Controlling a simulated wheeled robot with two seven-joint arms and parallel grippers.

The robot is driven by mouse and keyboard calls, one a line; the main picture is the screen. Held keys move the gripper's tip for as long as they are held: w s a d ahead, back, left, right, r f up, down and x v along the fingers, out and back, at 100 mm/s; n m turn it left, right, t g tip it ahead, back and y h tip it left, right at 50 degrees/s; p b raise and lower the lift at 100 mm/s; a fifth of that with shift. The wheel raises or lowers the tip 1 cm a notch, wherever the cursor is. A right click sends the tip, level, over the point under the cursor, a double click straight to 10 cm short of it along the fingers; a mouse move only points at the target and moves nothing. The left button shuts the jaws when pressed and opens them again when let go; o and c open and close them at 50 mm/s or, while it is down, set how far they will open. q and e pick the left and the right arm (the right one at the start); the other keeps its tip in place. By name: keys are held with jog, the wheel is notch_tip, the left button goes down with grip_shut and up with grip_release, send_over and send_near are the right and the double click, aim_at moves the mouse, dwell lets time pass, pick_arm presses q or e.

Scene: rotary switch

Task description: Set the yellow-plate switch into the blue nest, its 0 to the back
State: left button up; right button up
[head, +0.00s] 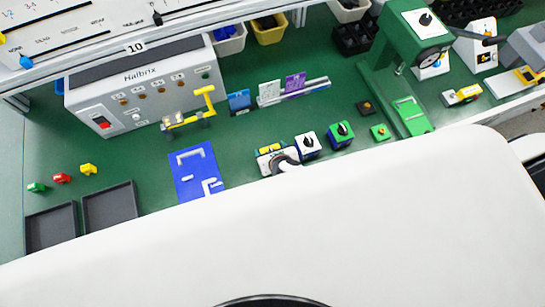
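The blue nest (190,177) is a flat blue plate with white raised strips, lying left of the middle of the bench. A small block with yellow on top (268,149), seemingly the yellow-plate switch, stands to its right. My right gripper (278,160), white and dark, shows at this block from the near side, partly cut off by my large white body. Its fingers are too small and covered to tell if they are shut on it. The 0 mark cannot be read. My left gripper is not in view.
A white-plate switch (308,141) and a green-plate switch (341,132) stand just right. A green press (405,60) stands right; dark trays (108,207) lie left.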

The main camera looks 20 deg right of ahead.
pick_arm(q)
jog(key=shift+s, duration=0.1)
pick_arm(e)
jog(key=c, duration=0.8)
jog(key=shift+c, duration=0.2)
